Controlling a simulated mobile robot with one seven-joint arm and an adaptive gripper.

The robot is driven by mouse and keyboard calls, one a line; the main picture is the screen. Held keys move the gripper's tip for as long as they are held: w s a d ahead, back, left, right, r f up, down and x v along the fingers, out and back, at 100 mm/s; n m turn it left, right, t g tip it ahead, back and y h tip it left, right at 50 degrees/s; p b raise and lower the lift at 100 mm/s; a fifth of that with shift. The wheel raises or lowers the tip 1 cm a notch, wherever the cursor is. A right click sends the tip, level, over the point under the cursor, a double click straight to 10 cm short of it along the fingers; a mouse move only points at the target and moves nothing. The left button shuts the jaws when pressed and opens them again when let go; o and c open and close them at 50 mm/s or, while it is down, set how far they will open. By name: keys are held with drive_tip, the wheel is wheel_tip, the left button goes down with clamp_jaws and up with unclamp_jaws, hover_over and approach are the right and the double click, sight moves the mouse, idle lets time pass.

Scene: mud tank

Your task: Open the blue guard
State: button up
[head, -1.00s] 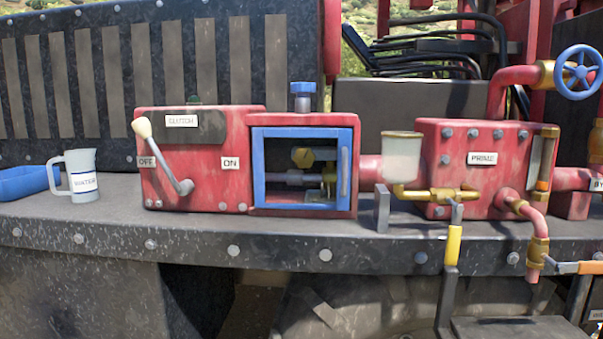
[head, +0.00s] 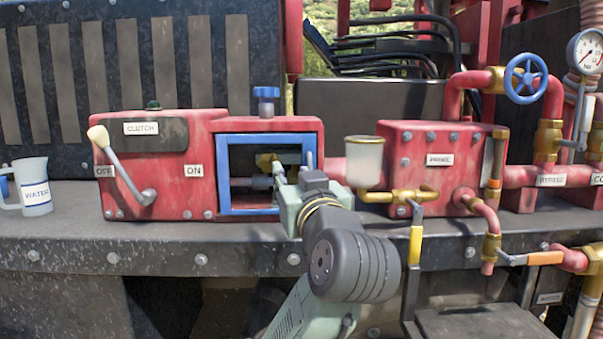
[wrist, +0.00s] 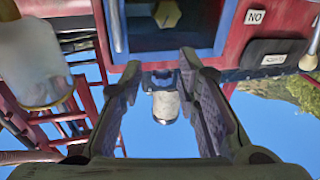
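The blue guard (head: 268,138) is a square blue frame on the front of the red box beside the clutch panel. It looks closed, with brass and grey parts showing through its opening. In the wrist view, which is upside down, the guard's frame (wrist: 222,22) is at the top. Its pale upright handle (wrist: 117,25) shows at the upper left there. My gripper (wrist: 161,64) is open and empty, its fingertips just in front of the frame's top edge and to one side of the handle.
The clutch lever (head: 122,168) stands left of the guard. A blue-capped fitting (head: 266,101) rises above the box. A clear cup with brass piping (head: 364,162) is close on the right. A water jug (head: 34,187) stands far left.

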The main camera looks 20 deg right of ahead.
drive_tip(key=s+d+f+g, duration=0.1)
drive_tip(key=s+d+f, duration=0.1)
drive_tip(key=d, duration=0.3)
drive_tip(key=shift+m+h, duration=0.3)
drive_tip(key=shift+m, duration=0.1)
drive_tip(key=shift+w+d+f+p, duration=0.15)
drive_tip(key=shift+w+p, duration=0.5)
drive_tip(key=shift+w, duration=1.1)
drive_tip(key=shift+w+d+p, duration=0.2)
drive_tip(key=shift+w+p, duration=0.4)
drive_tip(key=shift+w, duration=1.2)
drive_tip(key=shift+w+d+f+p, duration=0.15)
drive_tip(key=shift+w+p, duration=0.5)
drive_tip(key=shift+w, duration=1.1)
drive_tip(key=shift+r, duration=0.1)
drive_tip(key=shift+c, duration=0.5)
clamp_jaws()
